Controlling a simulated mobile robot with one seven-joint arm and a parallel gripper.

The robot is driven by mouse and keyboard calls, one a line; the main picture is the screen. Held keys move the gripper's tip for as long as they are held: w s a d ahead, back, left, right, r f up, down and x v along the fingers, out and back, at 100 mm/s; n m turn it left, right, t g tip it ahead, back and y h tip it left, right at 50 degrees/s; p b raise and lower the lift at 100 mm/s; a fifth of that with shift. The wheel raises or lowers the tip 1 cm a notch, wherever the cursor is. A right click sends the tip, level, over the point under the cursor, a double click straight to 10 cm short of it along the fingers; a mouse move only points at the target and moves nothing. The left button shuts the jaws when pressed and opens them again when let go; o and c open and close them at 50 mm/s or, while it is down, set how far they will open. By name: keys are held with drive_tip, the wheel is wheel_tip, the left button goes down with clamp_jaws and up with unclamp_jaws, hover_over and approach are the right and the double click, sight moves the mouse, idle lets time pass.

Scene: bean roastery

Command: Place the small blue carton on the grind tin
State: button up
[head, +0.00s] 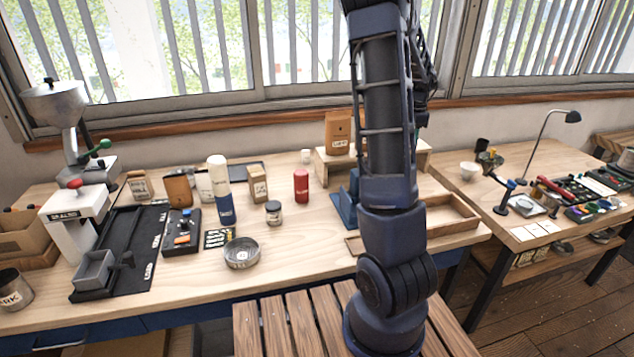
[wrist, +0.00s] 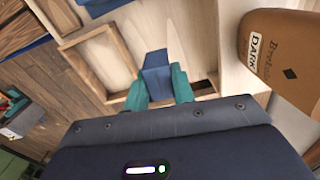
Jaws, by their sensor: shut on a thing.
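The small blue carton (wrist: 156,60) shows in the wrist view, between the teal fingers of my gripper (wrist: 158,82). My gripper is shut on it and holds it above a wooden tray frame. In the head view my arm hides the gripper and the carton. A round, open metal tin (head: 241,254) stands near the table's front edge, left of my arm. A small lidded jar (head: 273,213) stands behind it, and a labelled tin (head: 12,290) is at the far left. I cannot read which of these is the grind tin.
Wooden trays (head: 452,222) and a raised shelf with a brown bag (head: 338,132) are around my arm. A brown bag marked DARK (wrist: 285,55) is close on the right in the wrist view. A red canister (head: 301,187) and blue-white bottle (head: 222,190) stand left.

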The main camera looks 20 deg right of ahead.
drive_tip(key=w+a+n, duration=0.4)
drive_tip(key=a+n, duration=0.1)
drive_tip(key=a, duration=0.8)
wheel_tip(320, 180, up, 7)
drive_tip(key=n, duration=1.4)
hover_over(273, 204)
wheel_tip(273, 204, down, 19)
drive_tip(key=shift+f, duration=0.2)
drive_tip(key=shift+f, duration=0.1)
drive_tip(key=o, duration=0.7)
drive_tip(key=shift+c, duration=0.2)
drive_tip(key=o, duration=0.3)
